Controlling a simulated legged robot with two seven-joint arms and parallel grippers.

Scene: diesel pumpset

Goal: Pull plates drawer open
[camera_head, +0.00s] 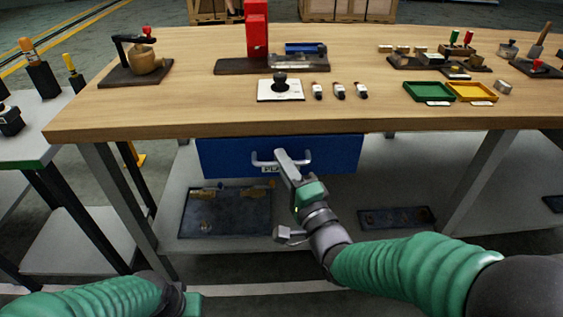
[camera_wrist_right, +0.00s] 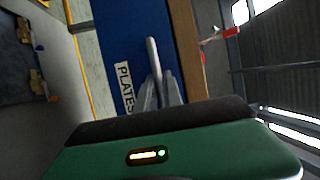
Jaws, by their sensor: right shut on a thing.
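The plates drawer (camera_head: 340,150) is a blue front hung under the wooden workbench. It has a grey bar handle (camera_head: 262,160) and a white label partly covered by my right gripper. In the right wrist view the drawer front (camera_wrist_right: 134,30) fills the upper middle, with the label (camera_wrist_right: 125,88) reading PLATES and the handle (camera_wrist_right: 152,55) beside it. My right gripper (camera_head: 288,160) is shut on the handle, near its right end. Its fingers also show in the right wrist view (camera_wrist_right: 160,92). Whether the drawer stands out from the bench is hard to tell. My left arm shows at the lower left, its fingers out of view.
The workbench top (camera_head: 200,80) overhangs the drawer and holds a red press (camera_head: 257,30), a green tray (camera_head: 428,91) and a yellow tray (camera_head: 471,91). A lower shelf (camera_head: 300,225) carries dark plates (camera_head: 226,212). Bench legs stand on both sides.

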